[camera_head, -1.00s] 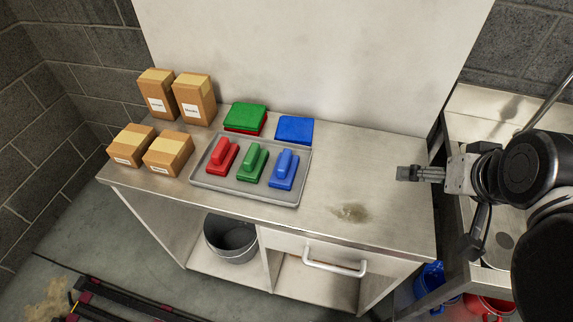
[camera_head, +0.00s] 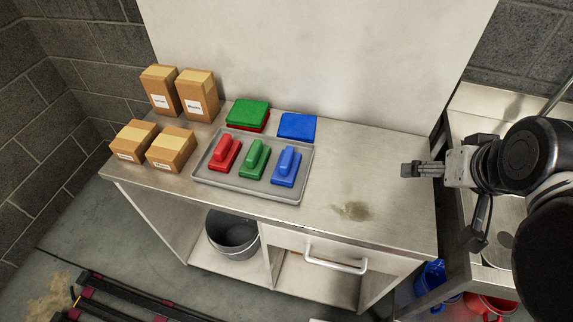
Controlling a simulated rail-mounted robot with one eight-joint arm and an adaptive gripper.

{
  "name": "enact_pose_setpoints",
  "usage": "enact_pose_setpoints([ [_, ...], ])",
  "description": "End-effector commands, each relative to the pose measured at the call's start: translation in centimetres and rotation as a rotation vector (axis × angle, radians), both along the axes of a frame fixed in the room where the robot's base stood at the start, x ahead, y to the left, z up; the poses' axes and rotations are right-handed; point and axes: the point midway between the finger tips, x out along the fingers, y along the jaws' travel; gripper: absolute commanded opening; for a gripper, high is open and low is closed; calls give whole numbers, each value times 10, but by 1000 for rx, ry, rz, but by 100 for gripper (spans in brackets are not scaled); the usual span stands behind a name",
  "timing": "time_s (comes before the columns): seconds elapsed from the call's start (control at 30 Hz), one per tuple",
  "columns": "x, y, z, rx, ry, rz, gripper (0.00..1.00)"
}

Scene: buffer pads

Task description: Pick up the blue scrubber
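The blue scrubber (camera_head: 286,167) stands in the right part of a grey tray (camera_head: 246,187) on the metal table, its handle upward. A green scrubber (camera_head: 255,160) and a red scrubber (camera_head: 224,153) stand to its left in the same tray. My gripper (camera_head: 406,170) is at the right end of the table, pointing left, well apart from the blue scrubber. It holds nothing that I can see. Its fingers are small and seen from the side, so I cannot tell whether they are open or shut.
Green and red pads (camera_head: 248,114) are stacked behind the tray, with a blue pad (camera_head: 297,126) to their right. Several cardboard boxes (camera_head: 171,148) stand at the left. A brown stain (camera_head: 353,210) marks the otherwise clear right tabletop. A sink (camera_head: 505,240) is at the right.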

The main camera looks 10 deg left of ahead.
Motion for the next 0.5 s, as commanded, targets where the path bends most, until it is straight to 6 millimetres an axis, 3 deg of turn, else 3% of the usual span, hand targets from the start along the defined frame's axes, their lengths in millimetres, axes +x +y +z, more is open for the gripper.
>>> enact_pose_setpoints([
  [0.23,35,41,16,-90,100,239,86],
  [0.5,74,100,20,-199,217,547,86],
])
